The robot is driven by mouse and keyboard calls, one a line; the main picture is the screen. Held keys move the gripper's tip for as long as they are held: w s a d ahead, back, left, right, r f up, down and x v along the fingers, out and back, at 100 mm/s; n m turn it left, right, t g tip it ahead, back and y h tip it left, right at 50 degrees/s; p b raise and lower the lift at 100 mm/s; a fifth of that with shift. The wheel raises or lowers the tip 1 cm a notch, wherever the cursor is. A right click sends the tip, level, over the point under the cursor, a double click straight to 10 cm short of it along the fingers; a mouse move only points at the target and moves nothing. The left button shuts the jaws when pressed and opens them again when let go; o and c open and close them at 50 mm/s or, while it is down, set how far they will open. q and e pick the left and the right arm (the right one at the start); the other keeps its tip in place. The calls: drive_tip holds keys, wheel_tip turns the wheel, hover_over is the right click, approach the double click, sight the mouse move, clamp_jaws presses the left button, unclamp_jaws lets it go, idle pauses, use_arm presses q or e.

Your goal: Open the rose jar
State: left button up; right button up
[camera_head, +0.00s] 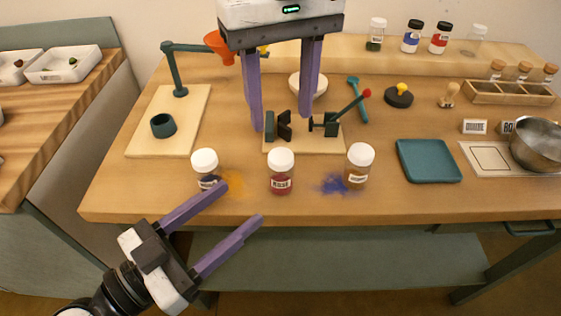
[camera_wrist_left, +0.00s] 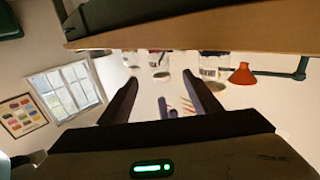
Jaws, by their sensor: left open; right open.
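The rose jar (camera_head: 281,184) stands upright near the table's front edge, with dark red content, a label reading ROSE and its white lid (camera_head: 281,159) on. My left gripper (camera_head: 240,203) is open and empty, in front of and to the left of the rose jar, apart from it. My right gripper (camera_head: 281,123) is open above and behind the jar, its fingers pointing down near the wooden clamp board (camera_head: 315,145). In the left wrist view, upside down, several jars show beyond the open left fingers (camera_wrist_left: 163,85); their labels cannot be read.
A white-lidded jar (camera_head: 205,171) stands left of the rose jar and another (camera_head: 358,167) to its right. Orange powder (camera_head: 234,184) and blue powder (camera_head: 333,184) lie between them. A teal tray (camera_head: 428,161) sits right; a funnel stand (camera_head: 172,115) is at left.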

sight(271, 179)
use_arm(q)
drive_tip(key=shift+w+d, duration=0.4)
drive_tip(key=shift+d, duration=0.1)
drive_tip(key=x, duration=0.8)
drive_tip(key=shift+w+d+f, duration=0.1)
